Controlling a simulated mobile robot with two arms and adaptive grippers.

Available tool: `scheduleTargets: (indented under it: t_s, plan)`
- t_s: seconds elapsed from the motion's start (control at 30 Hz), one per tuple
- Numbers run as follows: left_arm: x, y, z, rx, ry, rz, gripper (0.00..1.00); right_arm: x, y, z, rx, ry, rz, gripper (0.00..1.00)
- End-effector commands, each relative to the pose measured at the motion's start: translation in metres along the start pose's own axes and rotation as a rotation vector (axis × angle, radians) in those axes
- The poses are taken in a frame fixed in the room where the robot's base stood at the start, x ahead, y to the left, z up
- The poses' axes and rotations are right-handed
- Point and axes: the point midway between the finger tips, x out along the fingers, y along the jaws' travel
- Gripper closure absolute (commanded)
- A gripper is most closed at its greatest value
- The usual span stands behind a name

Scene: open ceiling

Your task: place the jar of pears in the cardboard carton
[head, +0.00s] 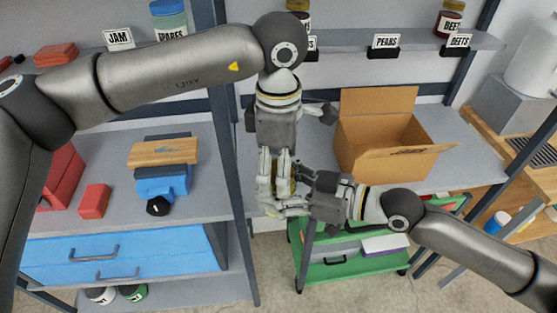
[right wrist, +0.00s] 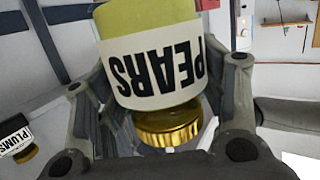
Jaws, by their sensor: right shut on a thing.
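The jar of pears (right wrist: 150,65) fills the middle of the right wrist view, with yellow contents, an upside-down PEARS label and a gold lid. My right gripper (right wrist: 165,105) is shut on it, fingers on both sides. In the head view the jar (head: 284,184) is mostly hidden between my two grippers. My right gripper (head: 286,190) reaches it from the right. My left gripper (head: 275,168) points down over the same spot; whether its fingers touch the jar is unclear. The open cardboard carton (head: 358,150) stands on the grey counter to the right, flaps spread.
A labelled shelf (head: 345,40) with jars runs above the carton. A green cart (head: 325,268) is below the right gripper. Blue and red items, including a blue box (head: 165,183), sit on the left counter. Shelf posts (head: 236,200) stand close to the left gripper.

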Motion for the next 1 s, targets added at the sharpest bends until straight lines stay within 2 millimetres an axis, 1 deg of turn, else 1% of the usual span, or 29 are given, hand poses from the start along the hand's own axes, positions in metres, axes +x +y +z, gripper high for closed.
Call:
scheduleTargets:
  t_s: [0.03, 0.07, 0.53, 0.57, 0.6, 0.73, 1.0]
  plan:
    - [-0.0003, 0.0, 0.0, 0.0, 0.0, 0.0, 0.24, -0.0001, 0.0001, -0.0022, -0.002, 0.005, 0.001, 0.79]
    - [-0.0003, 0.0, 0.0, 0.0, 0.0, 0.0, 0.28, -0.0001, 0.0001, -0.0022, -0.002, 0.005, 0.001, 0.79]
    - [-0.0004, 0.0002, -0.0001, 0.0, 0.0, 0.0, 0.88, -0.0001, -0.0003, -0.0027, -0.002, 0.006, 0.0, 0.79]
    - [-0.0015, 0.0005, 0.0001, 0.0, -0.001, 0.002, 0.89, -0.0001, -0.0003, -0.0029, -0.002, 0.006, 0.0, 0.33]
    - [-0.0015, 0.0006, 0.0001, 0.0, -0.001, 0.002, 0.89, -0.0001, -0.0004, -0.0029, -0.002, 0.006, -0.001, 0.28]
    - [-0.0015, 0.0004, 0.0001, 0.0, -0.001, 0.002, 0.89, -0.0001, -0.0003, -0.0021, -0.001, 0.004, 0.0, 0.11]
    - [-0.0014, 0.0002, 0.0002, 0.0, -0.001, 0.001, 0.89, -0.0001, 0.0, -0.0008, 0.0, 0.001, 0.0, 0.11]
